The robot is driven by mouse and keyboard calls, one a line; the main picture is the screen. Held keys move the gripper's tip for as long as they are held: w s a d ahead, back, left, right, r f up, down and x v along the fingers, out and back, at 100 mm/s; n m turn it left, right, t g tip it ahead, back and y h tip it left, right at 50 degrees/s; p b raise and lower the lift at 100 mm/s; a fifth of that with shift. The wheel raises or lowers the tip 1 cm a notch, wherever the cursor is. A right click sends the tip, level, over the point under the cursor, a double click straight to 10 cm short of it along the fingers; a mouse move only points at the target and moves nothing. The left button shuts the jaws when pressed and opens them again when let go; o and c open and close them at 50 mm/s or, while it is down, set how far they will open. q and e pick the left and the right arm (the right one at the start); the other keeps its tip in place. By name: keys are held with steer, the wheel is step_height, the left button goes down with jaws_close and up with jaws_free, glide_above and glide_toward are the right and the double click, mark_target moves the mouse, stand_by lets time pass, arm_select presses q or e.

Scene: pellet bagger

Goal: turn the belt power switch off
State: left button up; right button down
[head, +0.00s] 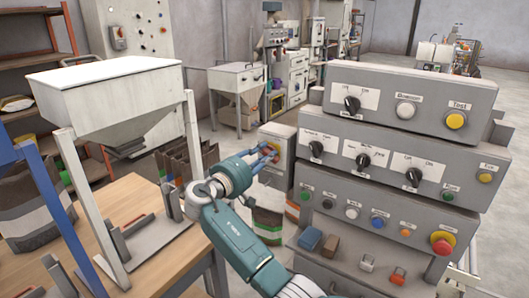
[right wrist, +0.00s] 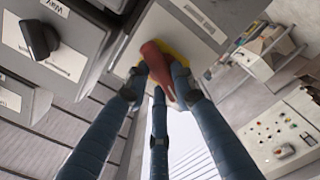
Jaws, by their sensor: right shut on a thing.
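A small grey box (head: 283,139) stands left of the stepped control panel in the head view. It carries a red switch handle on a yellow plate; the handle (right wrist: 155,56) shows clearly in the right wrist view. I take this to be the belt power switch, but the label (right wrist: 200,20) on the box is too blurred to read. My right gripper (head: 271,153) reaches the box's front face, and its blue fingers (right wrist: 157,85) are shut around the red handle. The fingers partly hide the handle in the head view. My left gripper is not in view.
The stepped control panel (head: 384,122) with several knobs and buttons stands close on the right. A white hopper (head: 110,90) on a stand is over the wooden table (head: 150,195) at left. Brown bags (head: 185,160) stand behind my right arm.

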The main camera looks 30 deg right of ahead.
steer(key=n+p, duration=0.2)
steer(key=n, duration=0.2)
steer(key=shift+w+r+n, duration=0.1)
steer(key=shift+w+n, duration=0.05)
steer(key=shift+n, duration=0.55)
steer(key=c, duration=1.4)
jaws_free()
steer(key=shift+c, duration=0.2)
steer(key=v, duration=1.2)
steer(key=shift+f, duration=0.3)
